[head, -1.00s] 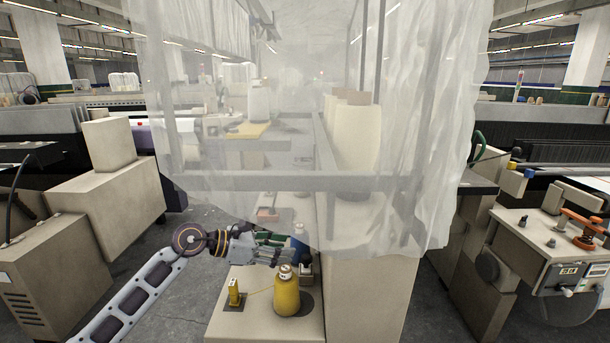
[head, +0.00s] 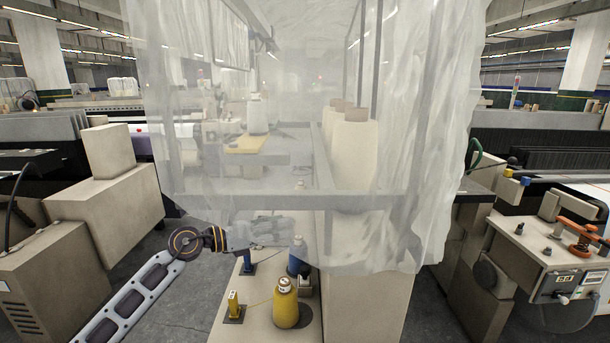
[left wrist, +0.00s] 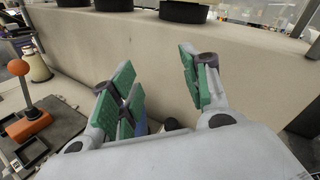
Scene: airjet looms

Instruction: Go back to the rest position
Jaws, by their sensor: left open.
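My left gripper (head: 270,232) reaches in from the left in the head view, partly veiled by the sheer white curtain. In the left wrist view its green-padded fingers (left wrist: 160,85) are apart, with nothing between them. A yellow spool (head: 286,305) stands upright on the beige ledge below and in front of the gripper. A blue spool (head: 297,256) stands behind it, close below the gripper's fingertip side. My right gripper is in neither view.
The sheer curtain (head: 400,200) hangs across the middle. A yellow post (head: 233,303) stands on the ledge. Large cream cones (head: 354,150) stand in a row behind the curtain. The left wrist view shows an orange-knobbed lever (left wrist: 22,75) and a beige wall (left wrist: 180,50).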

